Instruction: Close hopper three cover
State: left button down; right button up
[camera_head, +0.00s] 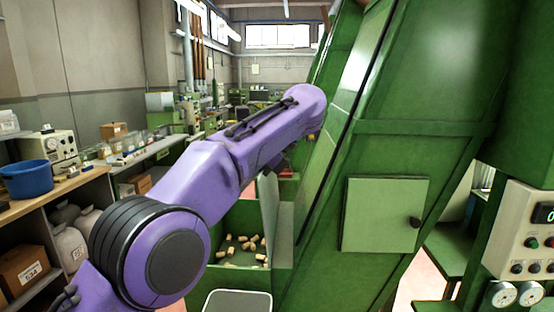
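A green hopper bin (222,217) with several loose corks (240,247) in it stands open at the lower middle, against a sloped green machine (345,130). A pale green panel (284,240) stands upright along the bin's right side; I cannot tell whether it is the cover of hopper three. My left arm, purple, reaches from the lower left across the bin to the machine's side. A dark part under its far end looks like my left gripper (277,160); its fingers are hidden, and I cannot tell whether it touches anything. My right gripper is out of view.
A square hatch (383,213) with a black knob lies shut on the machine's front. A control panel (522,240) with gauges is at the right. A shelf bench (60,190) with a blue tub (30,179) is at the left. A pale tray (237,301) is at the bottom.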

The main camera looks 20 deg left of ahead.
aim_at(268, 187)
jog(key=i, duration=1.15)
